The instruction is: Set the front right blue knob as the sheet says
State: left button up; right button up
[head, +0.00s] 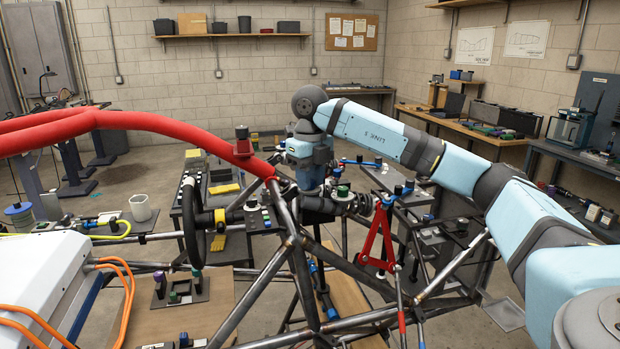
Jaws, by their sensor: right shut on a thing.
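My right arm comes in from the right and bends down at its wrist over the front of the tube chassis (262,292). My right gripper (319,205) is low among the tubes, at the left end of a dark and silver damper (363,204). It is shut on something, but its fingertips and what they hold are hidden. A green knob (343,191) stands on the damper beside it. I cannot tell which knob is the front right one. My left gripper is not in view.
A red padded tube (130,118) and a steering wheel (190,222) lie left of my gripper. Drawing sheets (527,38) hang on the back right wall, and smaller papers are on a pinboard (351,32). Chassis tubes crowd the space below my wrist.

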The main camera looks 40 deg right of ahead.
jog(key=shift+n, duration=0.3)
jog(key=n+p, duration=0.1)
jog(key=n, duration=0.2)
jog(key=shift+n+p, duration=0.35)
jog(key=shift+n, duration=1.75)
jog(key=o, duration=0.9)
jog(key=shift+o, duration=0.2)
